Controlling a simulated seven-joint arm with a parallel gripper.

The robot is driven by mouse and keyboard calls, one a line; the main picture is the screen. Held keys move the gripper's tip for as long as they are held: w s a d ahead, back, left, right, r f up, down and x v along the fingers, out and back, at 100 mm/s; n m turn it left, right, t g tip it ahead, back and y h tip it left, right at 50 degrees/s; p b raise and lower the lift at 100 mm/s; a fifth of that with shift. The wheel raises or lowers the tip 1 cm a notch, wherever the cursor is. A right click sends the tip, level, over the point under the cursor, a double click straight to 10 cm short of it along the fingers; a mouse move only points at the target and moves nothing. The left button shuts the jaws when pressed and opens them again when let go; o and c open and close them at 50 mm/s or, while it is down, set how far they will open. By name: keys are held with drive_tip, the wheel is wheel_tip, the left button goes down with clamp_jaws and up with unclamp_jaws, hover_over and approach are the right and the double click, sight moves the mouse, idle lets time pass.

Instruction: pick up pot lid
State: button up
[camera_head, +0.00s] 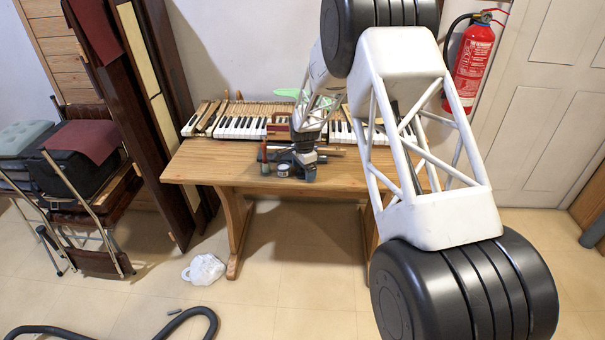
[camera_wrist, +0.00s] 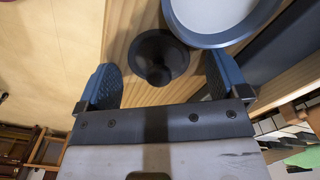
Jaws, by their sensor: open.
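A black round lid-like piece with a central knob (camera_wrist: 158,56) lies on the wooden table; I take it to be the pot lid. In the wrist view my gripper (camera_wrist: 160,78) is open, with its two blue-grey fingers on either side of the knob and apart from it. Nothing is held. In the head view my gripper (camera_head: 304,168) is low over the front of the table, and the lid cannot be made out clearly there.
A round piece with a pale face and blue-grey rim (camera_wrist: 220,14) lies right beside the lid. A small jar (camera_head: 283,170) and a bottle (camera_head: 264,156) stand near my gripper. Piano keys (camera_head: 240,127) run along the table's back. The table (camera_head: 205,165) is clear at left.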

drive_tip(key=c, duration=1)
drive_tip(key=shift+r, duration=0.8)
wheel_tip(320, 180, up, 2)
drive_tip(key=shift+r, duration=0.1)
drive_tip(key=s+d, duration=0.1)
drive_tip(key=s, duration=0.4)
drive_tip(key=s+d, duration=0.1)
drive_tip(key=s, duration=0.4)
drive_tip(key=s+d+r, duration=0.1)
drive_tip(key=s+d, duration=0.1)
drive_tip(key=s, duration=0.3)
drive_tip(key=shift+s+r, duration=0.1)
drive_tip(key=shift+s, duration=0.1)
drive_tip(key=w+a+r, duration=0.2)
drive_tip(key=w+a, duration=0.1)
drive_tip(key=w, duration=0.2)
drive_tip(key=w+a+r, duration=0.2)
drive_tip(key=w+a, duration=0.2)
drive_tip(key=w, duration=0.1)
drive_tip(key=w+a+r, duration=0.2)
drive_tip(key=w+a, duration=0.2)
drive_tip(key=w, duration=0.1)
drive_tip(key=shift+w, duration=0.2)
